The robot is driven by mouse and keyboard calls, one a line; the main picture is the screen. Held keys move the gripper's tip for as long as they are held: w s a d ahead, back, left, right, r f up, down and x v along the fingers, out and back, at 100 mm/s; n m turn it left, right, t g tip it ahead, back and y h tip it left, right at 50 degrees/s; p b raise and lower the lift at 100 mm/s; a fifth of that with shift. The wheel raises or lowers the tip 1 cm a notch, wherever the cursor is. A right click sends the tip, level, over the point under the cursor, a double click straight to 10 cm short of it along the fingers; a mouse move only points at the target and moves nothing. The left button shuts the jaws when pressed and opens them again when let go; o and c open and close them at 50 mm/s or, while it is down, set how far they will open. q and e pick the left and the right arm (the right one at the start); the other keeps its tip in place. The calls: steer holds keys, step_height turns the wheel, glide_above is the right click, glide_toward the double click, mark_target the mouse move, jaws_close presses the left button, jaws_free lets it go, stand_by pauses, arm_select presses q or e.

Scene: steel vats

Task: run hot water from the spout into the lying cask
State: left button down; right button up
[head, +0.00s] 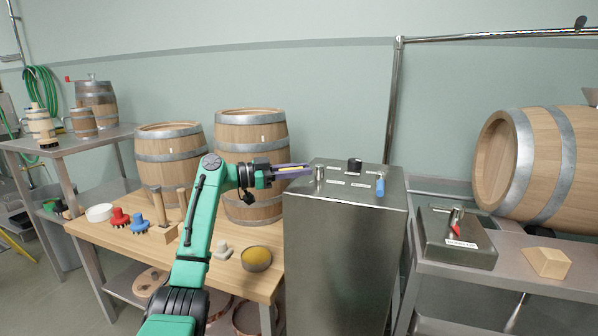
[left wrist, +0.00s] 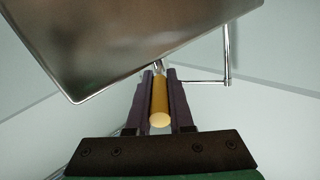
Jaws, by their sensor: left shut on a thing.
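The lying cask (head: 497,165) rests on its side on a steel stand at the right. A chrome pipe (head: 394,95) rises behind the steel cabinet (head: 345,250) and runs right above the cask; I cannot make out its outlet. A blue lever (head: 380,187) and a black knob (head: 355,165) are on the cabinet top. My left gripper (head: 300,170) is at the top's left edge, by a metal valve (head: 320,173). In the left wrist view, its fingers are shut on a tan cylindrical handle (left wrist: 160,105). My right gripper is out of view.
The bench holds brushes and a yellow-filled bowl (head: 256,259). A steel box with a red-marked lever (head: 455,248) and a wooden wedge (head: 547,262) sit before the lying cask.

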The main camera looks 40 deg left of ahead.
arm_select(q)
steer(key=shift+f, duration=0.15)
steer(key=c, duration=1)
jaws_free()
steer(key=shift+c, duration=0.2)
steer(key=shift+o, duration=1.2)
steer(key=shift+w+d, duration=0.1)
steer(key=shift+w, duration=0.1)
steer(key=shift+s, duration=0.1)
steer(key=shift+s, duration=0.15)
steer(key=b+v, duration=0.2)
steer(key=v, duration=1.2)
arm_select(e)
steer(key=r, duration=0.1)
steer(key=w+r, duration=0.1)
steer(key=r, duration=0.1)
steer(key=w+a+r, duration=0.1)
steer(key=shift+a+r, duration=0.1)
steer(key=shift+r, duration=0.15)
